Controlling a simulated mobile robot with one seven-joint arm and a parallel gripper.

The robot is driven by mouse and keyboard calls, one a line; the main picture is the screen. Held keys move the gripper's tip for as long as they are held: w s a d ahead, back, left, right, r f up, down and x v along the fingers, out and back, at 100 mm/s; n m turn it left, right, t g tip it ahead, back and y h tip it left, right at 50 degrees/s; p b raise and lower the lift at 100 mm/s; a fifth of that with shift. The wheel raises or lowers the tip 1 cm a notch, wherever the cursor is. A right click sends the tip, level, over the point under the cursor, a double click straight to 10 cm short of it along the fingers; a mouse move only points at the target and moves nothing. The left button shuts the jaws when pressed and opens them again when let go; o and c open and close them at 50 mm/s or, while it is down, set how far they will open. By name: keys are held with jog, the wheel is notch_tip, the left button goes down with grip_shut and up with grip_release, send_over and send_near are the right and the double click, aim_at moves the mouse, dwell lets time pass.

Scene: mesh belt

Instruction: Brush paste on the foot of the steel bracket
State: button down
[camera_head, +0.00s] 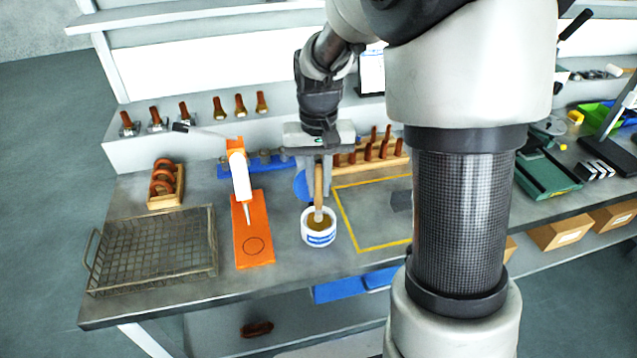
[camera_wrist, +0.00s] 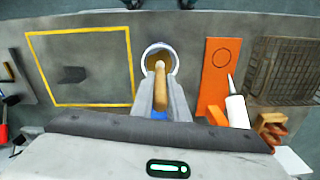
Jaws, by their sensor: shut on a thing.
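My gripper (camera_head: 319,188) is shut on the wooden handle of a brush (camera_head: 318,178), held upright over the white paste pot (camera_head: 319,238). In the wrist view the brush (camera_wrist: 160,88) stands between my fingers (camera_wrist: 162,104), its lower end inside the open pot (camera_wrist: 146,56). The bristles are hidden in the pot, which holds brownish paste. The steel bracket (camera_wrist: 73,74), a dark grey angled piece, lies inside the yellow outline (camera_wrist: 80,104). In the head view my arm partly hides the bracket (camera_head: 401,201), right of the pot.
An orange board (camera_head: 251,256) with a white tube (camera_head: 240,176) lies left of the pot. A wire basket (camera_head: 150,252) is farther left. A blue disc (camera_head: 302,185) and a wooden rack (camera_head: 370,155) are behind. The outlined area is otherwise clear.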

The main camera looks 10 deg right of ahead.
aim_at(319, 166)
jog(key=shift+f+b, duration=0.35)
jog(key=shift+f, duration=0.3)
dwell(1.4)
jog(key=shift+r+p, duration=2.75)
jog(key=shift+r, duration=0.85)
